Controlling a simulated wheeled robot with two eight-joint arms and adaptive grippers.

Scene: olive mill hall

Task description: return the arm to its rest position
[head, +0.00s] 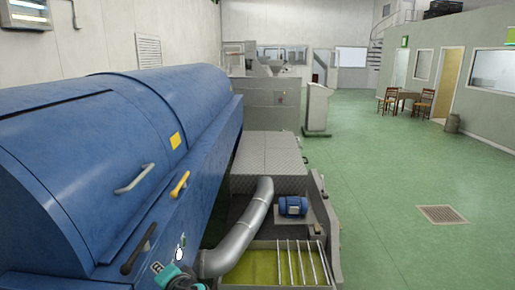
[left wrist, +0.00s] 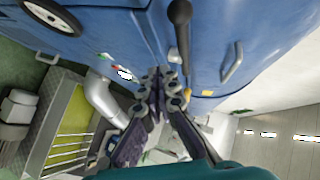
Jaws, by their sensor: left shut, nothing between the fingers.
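My left gripper (head: 178,277) is at the bottom of the head view, by the lower edge of the blue machine; only a small teal and grey part of it shows there. In the left wrist view its two dark fingers (left wrist: 160,82) meet at the tips, shut and empty. They point toward the blue machine (head: 100,150), close in front of its side in that view; whether they touch it I cannot tell. My right gripper is in neither view.
The machine's side carries a black-gripped lever (head: 138,250), a yellow handle (head: 180,185) and a grey handle (head: 135,178). A bent metal pipe (head: 242,232) rises over a yellow-green basin (head: 262,268) with bars. A blue motor (head: 293,206) stands beside it. Green floor (head: 385,200) is free at right.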

